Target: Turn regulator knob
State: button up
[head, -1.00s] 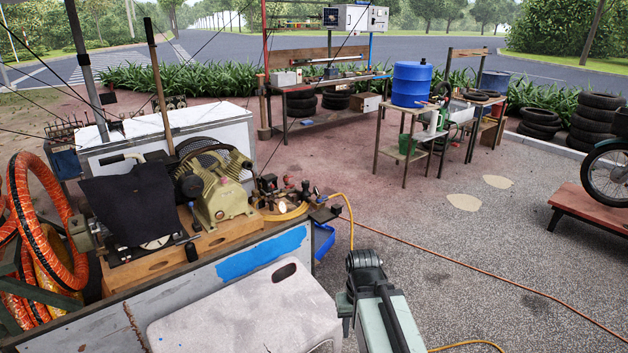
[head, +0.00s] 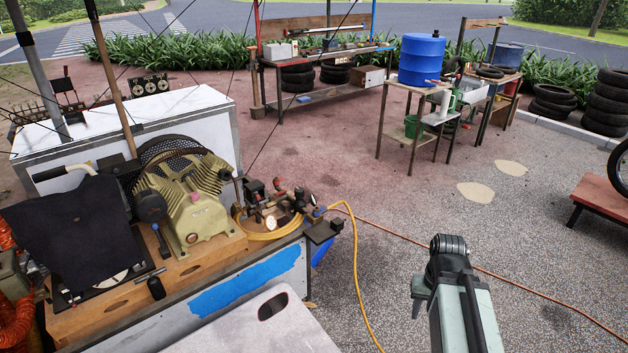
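The regulator assembly (head: 270,213) sits on the right end of the compressor cart, a cluster of dark and brassy fittings with small round gauges and a few reddish parts. It is small in the head view, and I cannot tell for sure which part is the regulator knob. A yellow hose (head: 357,283) runs from this end of the cart down to the ground. My arm shows at the lower right, apart from the cart and to the right of the regulator. My gripper's fingers cannot be made out.
The tan compressor (head: 190,200) stands on a wooden base, with a dark cloth (head: 65,235) to its left. A pale panel with a slot (head: 300,322) fills the near foreground. An orange hose (head: 520,287) crosses the paving. Open ground lies right of the cart.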

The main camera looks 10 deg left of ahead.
aim_at(300, 191)
jog(key=u, duration=0.25)
jog(key=i, duration=0.95)
jog(key=u, duration=0.65)
jog(key=k, duration=0.85)
jog(key=u, duration=0.15)
jog(key=i, duration=0.9)
jog(key=z, duration=0.1)
